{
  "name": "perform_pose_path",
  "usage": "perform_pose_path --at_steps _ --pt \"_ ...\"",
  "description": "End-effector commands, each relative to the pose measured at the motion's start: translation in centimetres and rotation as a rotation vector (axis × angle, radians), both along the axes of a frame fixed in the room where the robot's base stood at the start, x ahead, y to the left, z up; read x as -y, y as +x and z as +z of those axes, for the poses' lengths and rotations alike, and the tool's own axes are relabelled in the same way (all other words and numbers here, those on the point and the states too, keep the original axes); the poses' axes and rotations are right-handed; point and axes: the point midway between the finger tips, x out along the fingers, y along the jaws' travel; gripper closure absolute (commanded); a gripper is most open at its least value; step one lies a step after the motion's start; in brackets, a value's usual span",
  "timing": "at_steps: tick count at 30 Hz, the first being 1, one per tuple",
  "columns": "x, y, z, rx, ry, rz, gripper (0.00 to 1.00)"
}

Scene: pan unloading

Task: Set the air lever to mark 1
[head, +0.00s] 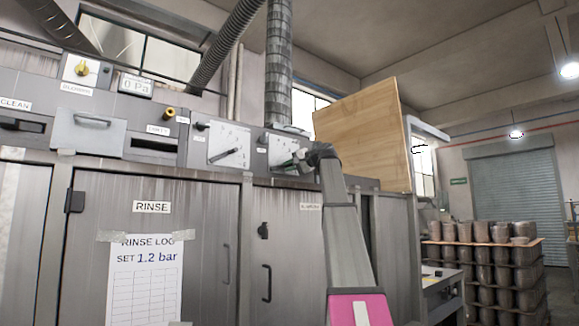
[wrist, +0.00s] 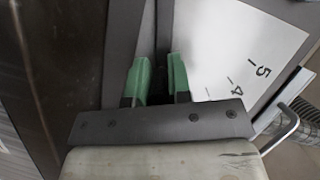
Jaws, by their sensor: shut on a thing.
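My gripper (head: 300,156) is at the right-hand white scale plate (head: 286,149) on the upper front of the grey machine. In the wrist view its two green fingers (wrist: 160,80) are close together, shut on a dark, narrow lever (wrist: 161,62). Most of the lever is hidden by the fingers and the wrist. Marks 5 and 4 show on the scale plate (wrist: 222,48), to the right of the fingers. Mark 1 and the lever's pointing end cannot be made out. The small label by this plate is unreadable in the head view.
A second scale plate (head: 229,138) with a dark lever (head: 226,155) is left of my gripper. A wooden board (head: 360,130) stands close to the right. A metal handle (wrist: 283,130) is near the wrist. Cabinet doors lie below, with a rinse log sheet (head: 146,280).

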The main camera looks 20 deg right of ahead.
Motion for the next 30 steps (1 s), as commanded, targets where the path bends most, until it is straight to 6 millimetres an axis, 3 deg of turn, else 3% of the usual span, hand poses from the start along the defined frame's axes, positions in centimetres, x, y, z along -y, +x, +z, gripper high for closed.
perform_pose_path --at_steps 2,3,5,6,17,30 --pt "0.0 0.0 0.0 0.0 -0.002 0.001 1.0" --pt "0.0 0.0 0.0 0.0 -0.002 0.001 0.78" --pt "0.0 0.0 0.0 0.0 -0.002 0.001 0.58" --pt "0.0 0.0 0.0 0.0 -0.002 0.001 0.56" --pt "0.4 -0.5 0.1 0.001 -0.003 -0.001 0.56" --pt "5.4 -5.9 1.3 0.002 -0.003 -0.002 0.56"
